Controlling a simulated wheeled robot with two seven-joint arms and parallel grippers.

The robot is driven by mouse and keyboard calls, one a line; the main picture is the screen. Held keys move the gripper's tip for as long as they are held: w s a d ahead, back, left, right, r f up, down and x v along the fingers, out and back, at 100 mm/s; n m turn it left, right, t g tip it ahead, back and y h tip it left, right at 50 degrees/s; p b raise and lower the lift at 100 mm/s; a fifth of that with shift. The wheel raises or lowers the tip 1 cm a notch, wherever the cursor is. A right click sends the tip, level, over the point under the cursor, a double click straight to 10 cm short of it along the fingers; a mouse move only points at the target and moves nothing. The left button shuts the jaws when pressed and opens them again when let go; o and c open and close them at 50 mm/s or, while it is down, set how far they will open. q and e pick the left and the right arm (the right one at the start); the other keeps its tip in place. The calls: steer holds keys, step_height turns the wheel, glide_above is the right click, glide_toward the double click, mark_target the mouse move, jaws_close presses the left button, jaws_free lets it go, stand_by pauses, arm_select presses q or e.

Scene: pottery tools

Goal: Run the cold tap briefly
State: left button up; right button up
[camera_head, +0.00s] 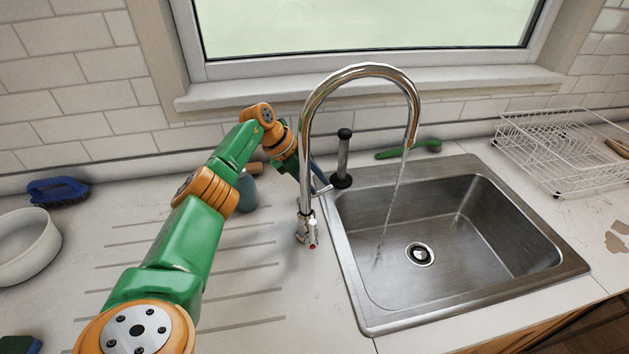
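The chrome tap (308,130) stands upright at the left edge of the steel sink (352,262), its high arched spout reaching over the basin. A thin stream of water (391,205) runs from the spout into the sink. A small lever (323,190) sticks out to the right near the tap's base. A red mark and a white part show low on the base. My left gripper (315,177) is just behind the tap column, close to the lever; the column partly hides it, and I cannot tell whether it touches the lever or is open. My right gripper is not in view.
A black-ended cylinder (343,158) stands behind the sink, near my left gripper. A green brush (409,150) lies behind the basin. A white wire rack (560,150) stands right. A white bowl (26,245) and blue brush (58,191) are left.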

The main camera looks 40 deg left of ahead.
arm_select(q)
steer(key=shift+s+a+r+p, duration=0.45)
steer(key=shift+s+a+p, duration=0.2)
steer(key=shift+s+p, duration=0.15)
steer(key=shift+s+a+r+p, duration=0.25)
steer(key=shift+s+a, duration=0.2)
steer(key=shift+s, duration=0.15)
steer(key=shift+s+a+r+p, duration=0.2)
steer(key=shift+s+a, duration=0.25)
steer(key=shift+s, duration=0.1)
steer(key=shift+s+a+r+p, duration=0.25)
steer(key=shift+s+a, duration=0.2)
steer(key=shift+s, duration=0.15)
step_height(320, 180, up, 8)
steer(key=p, duration=0.5)
steer(key=shift+w+d, duration=0.2)
steer(key=shift+w, duration=0.05)
